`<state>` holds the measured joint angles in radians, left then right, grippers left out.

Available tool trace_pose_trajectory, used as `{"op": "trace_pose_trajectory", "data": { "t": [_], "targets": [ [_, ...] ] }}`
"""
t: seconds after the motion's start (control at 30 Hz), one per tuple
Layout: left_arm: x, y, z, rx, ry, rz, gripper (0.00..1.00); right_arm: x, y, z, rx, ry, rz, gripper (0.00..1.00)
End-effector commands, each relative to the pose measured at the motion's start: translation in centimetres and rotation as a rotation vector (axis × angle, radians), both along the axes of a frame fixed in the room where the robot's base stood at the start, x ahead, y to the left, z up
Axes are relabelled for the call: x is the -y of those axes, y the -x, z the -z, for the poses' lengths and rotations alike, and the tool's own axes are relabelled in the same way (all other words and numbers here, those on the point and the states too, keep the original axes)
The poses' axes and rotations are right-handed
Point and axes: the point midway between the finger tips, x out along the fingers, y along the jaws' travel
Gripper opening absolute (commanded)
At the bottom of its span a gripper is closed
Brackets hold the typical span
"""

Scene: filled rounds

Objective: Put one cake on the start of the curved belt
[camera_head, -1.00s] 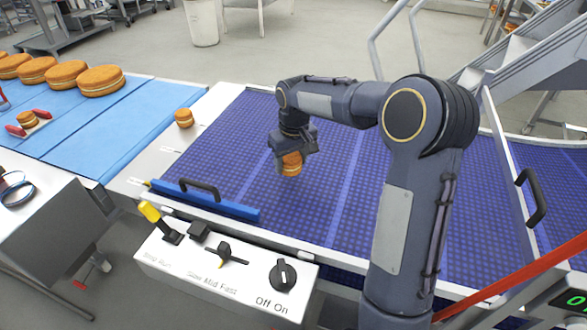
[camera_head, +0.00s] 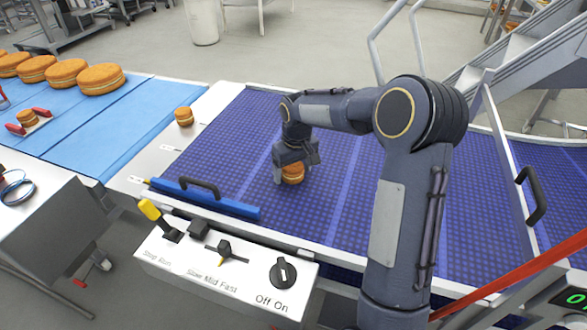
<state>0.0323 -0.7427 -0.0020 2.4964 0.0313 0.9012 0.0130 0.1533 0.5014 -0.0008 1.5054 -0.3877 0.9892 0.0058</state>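My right gripper (camera_head: 296,170) reaches down over the near left part of the curved purple belt (camera_head: 225,135). It is around a small orange-brown cake (camera_head: 292,174) with a pale filling, which looks gripped between the fingers at or just above the belt surface. Whether the cake touches the belt is hard to tell. Another small cake (camera_head: 184,116) sits on the pale plate between the blue belt and the purple belt. A third small cake (camera_head: 27,118) is between two red pads on the blue belt (camera_head: 125,115). My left gripper is not in view.
Several large cakes (camera_head: 101,80) stand along the far side of the blue belt. A blue bar with a dark handle (camera_head: 203,190) lies at the purple belt's near edge. A control box (camera_head: 225,270) with levers and a knob stands in front. A rail with a black handle stands right.

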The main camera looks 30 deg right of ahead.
Motion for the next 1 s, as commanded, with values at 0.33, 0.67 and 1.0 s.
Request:
{"op": "trace_pose_trajectory", "data": {
  "t": [0.33, 0.67, 1.0],
  "targets": [
    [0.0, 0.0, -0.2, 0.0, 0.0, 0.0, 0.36, 0.0, 0.1, -1.7, 0.004, 0.001, 0.0, 0.77],
    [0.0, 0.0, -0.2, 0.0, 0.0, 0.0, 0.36, 0.0, 0.9, -8.6, 0.006, 0.001, 0.001, 0.77],
    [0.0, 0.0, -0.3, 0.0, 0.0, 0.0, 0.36, 0.0, 1.4, -12.2, 0.0, 0.001, 0.0, 0.77]
  ]
}}
